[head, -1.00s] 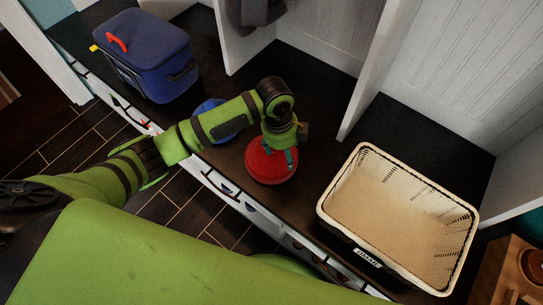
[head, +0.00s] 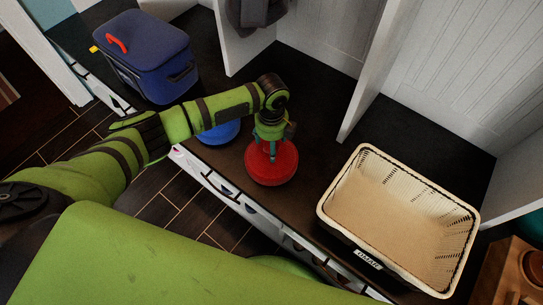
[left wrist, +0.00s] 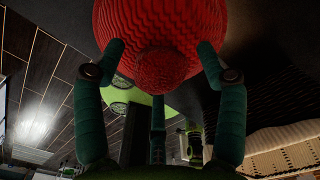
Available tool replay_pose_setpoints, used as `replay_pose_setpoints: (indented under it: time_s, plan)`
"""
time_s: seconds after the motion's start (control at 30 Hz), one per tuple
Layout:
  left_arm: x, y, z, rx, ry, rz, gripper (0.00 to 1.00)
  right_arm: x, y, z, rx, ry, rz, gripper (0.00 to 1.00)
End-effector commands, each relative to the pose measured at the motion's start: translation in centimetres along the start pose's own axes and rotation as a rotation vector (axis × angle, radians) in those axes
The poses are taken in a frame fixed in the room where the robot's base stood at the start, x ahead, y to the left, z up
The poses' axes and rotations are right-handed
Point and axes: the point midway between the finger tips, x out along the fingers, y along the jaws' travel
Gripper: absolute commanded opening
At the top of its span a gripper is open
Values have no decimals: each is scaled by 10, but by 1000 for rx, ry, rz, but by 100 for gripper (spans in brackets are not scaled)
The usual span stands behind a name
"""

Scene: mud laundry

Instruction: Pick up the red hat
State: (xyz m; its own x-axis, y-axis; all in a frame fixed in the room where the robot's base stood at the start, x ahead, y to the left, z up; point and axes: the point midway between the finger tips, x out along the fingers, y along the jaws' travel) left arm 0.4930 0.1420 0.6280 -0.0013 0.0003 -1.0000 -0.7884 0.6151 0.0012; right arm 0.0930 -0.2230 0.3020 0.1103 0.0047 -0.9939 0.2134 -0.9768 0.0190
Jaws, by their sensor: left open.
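The red hat (head: 272,168) lies on the dark bench top, left of the wicker basket. It looks round and knitted, and in the left wrist view the hat (left wrist: 165,28) fills the top middle with its pompom (left wrist: 160,69) toward the camera. My left gripper (head: 270,156) reaches down over the hat from above. In the left wrist view the fingers of my left gripper (left wrist: 158,62) are spread, one on each side of the pompom. I cannot tell whether they touch it. My right gripper is not in view.
A blue round thing (head: 218,132) lies behind my left forearm, partly hidden. A blue cooler bag (head: 150,58) stands at the far left of the bench. The pale wicker basket (head: 363,151) stands to the right. White dividers (head: 372,75) rise behind the hat.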

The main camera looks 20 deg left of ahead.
Motion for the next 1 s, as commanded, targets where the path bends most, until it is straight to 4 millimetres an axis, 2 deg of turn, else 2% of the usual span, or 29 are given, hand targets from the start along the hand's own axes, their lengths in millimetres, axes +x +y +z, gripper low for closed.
replay_pose_setpoints:
  time_s: [0.13,0.17,0.2,0.27,0.33,0.73,0.87,1.0]
  plan:
    - [0,0,0,0,0,0,72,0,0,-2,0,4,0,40]
    - [0,0,0,0,0,0,68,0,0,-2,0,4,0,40]
    - [0,0,0,0,0,0,52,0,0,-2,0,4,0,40]
    - [0,0,0,0,0,0,28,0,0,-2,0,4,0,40]
    - [0,0,0,0,0,0,0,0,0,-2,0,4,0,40]
    - [-4,0,0,1,0,0,0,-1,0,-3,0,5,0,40]
    - [-23,-1,1,2,-3,-3,0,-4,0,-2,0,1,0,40]
    - [-52,-1,1,1,-2,-4,0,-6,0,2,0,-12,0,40]
